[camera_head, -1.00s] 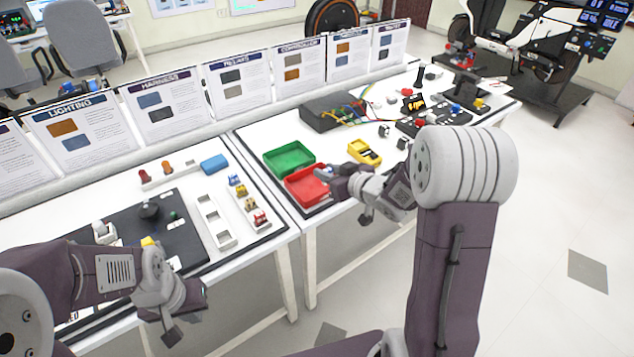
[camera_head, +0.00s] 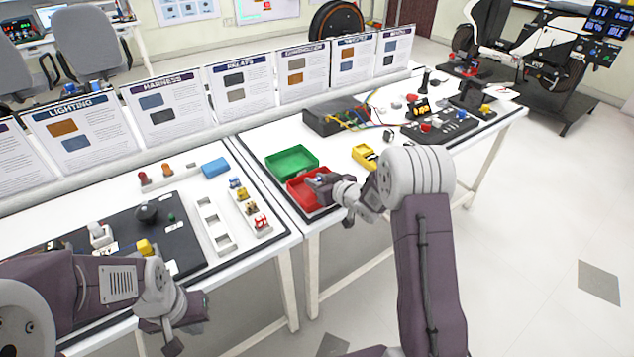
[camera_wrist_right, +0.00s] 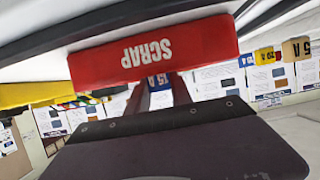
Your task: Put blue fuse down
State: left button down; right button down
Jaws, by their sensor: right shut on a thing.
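My right gripper (camera_head: 314,181) is over the red tray (camera_head: 297,198) in the head view. In the right wrist view it is shut on a blue fuse (camera_wrist_right: 158,82) marked "15 A", partly hidden by the wrist and the tray. The red tray also shows there, marked "SCRAP" (camera_wrist_right: 215,40). In the head view the held fuse is too small to make out clearly. My left gripper (camera_head: 172,335) hangs in front of the left table's front edge, apart from the objects; its jaw opening is unclear.
A green tray (camera_head: 292,160) sits behind the red one. A yellow meter (camera_head: 364,155) lies to the right. On the left table a white fuse rack (camera_head: 247,207) holds several coloured fuses beside an empty white holder (camera_head: 213,225). A blue block (camera_head: 215,168) lies behind them.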

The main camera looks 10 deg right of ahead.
jog(key=c, duration=1.1)
grip_release()
jog(key=shift+f, duration=0.15)
jog(key=shift+c, duration=0.2)
